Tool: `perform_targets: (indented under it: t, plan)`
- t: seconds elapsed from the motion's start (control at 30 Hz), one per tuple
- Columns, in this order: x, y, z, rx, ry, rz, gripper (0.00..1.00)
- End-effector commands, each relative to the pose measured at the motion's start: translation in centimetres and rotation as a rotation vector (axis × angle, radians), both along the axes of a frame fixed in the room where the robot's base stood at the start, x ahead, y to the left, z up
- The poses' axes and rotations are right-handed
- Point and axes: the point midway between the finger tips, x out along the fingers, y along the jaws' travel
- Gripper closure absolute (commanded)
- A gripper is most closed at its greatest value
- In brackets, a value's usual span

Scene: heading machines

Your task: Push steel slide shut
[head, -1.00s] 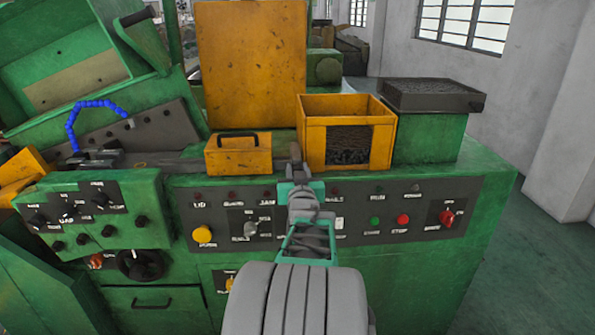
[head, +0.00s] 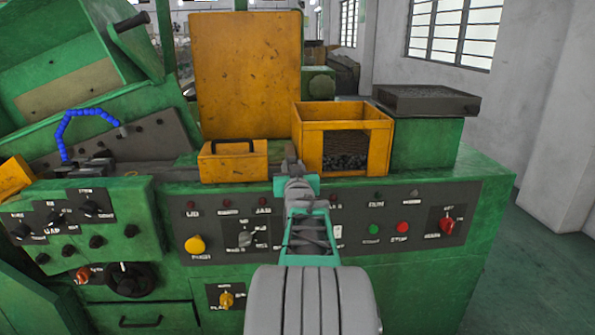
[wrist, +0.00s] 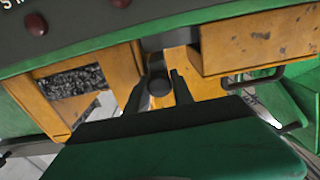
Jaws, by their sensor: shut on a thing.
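My gripper (head: 291,165) reaches over the panel edge into the gap between the handled yellow box and the open yellow bin. In the wrist view its two dark fingers (wrist: 158,92) close around a dark round knob (wrist: 158,84) on a short post. I take this knob as the handle of the steel slide; a small dark grey part shows at the fingertips in the head view (head: 290,152). The slide's body is mostly hidden by my gripper and the boxes, so I cannot tell how far open it is.
The yellow bin (head: 298,130) with dark metal pieces stands close on the right. The handled yellow box (head: 234,168) stands close on the left. A tall yellow plate (head: 247,70) rises behind. The control panel (head: 350,240) with buttons lies below my arm. A dark tray (head: 425,100) is at right.

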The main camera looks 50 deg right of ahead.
Motion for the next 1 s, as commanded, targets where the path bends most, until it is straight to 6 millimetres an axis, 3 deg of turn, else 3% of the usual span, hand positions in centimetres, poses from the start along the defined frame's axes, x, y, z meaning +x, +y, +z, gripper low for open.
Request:
perform_targets:
  t: [0.27,0.57,1.0]
  plan:
    - [-0.1,-0.1,0.3,-0.004,-0.004,-0.001,0.51]
    - [-0.3,0.1,0.2,-0.003,-0.004,-0.002,0.50]
    - [-5.4,5.1,0.1,-0.005,-0.004,-0.002,0.50]
